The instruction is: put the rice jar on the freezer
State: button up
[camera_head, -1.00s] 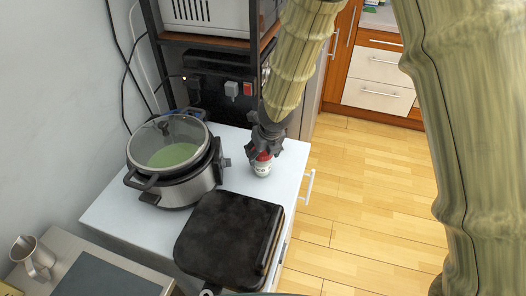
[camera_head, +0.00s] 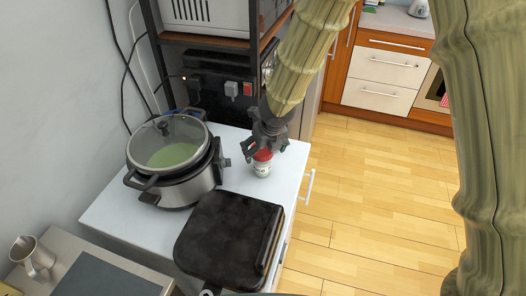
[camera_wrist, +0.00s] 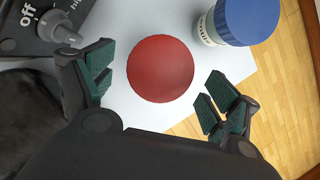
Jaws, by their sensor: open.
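A jar with a red lid and a pale, printed body (camera_head: 262,170) stands upright on the white top of a low cabinet (camera_head: 232,180) with a side handle, perhaps the freezer. My gripper (camera_head: 263,152) is over this jar, with its fingers around the lid's height. In the wrist view, the round red lid (camera_wrist: 160,69) lies between the spread fingers of my gripper (camera_wrist: 158,92), with gaps on both sides. A second jar with a blue lid (camera_wrist: 247,20) stands close by at the upper right of the wrist view; my gripper hides it in the head view. I cannot read which jar holds rice.
A cooker with a glass lid (camera_head: 172,160) stands left of the jar. A black grill (camera_head: 229,238) lies in front. A dark shelf rack with a microwave (camera_head: 207,18) stands behind. Wooden floor (camera_head: 370,200) is open to the right.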

jog(key=v, duration=0.9)
jog(key=shift+r, duration=0.3)
jog(key=shift+s, duration=0.15)
grip_shut()
dwell(0.4)
dwell(1.0)
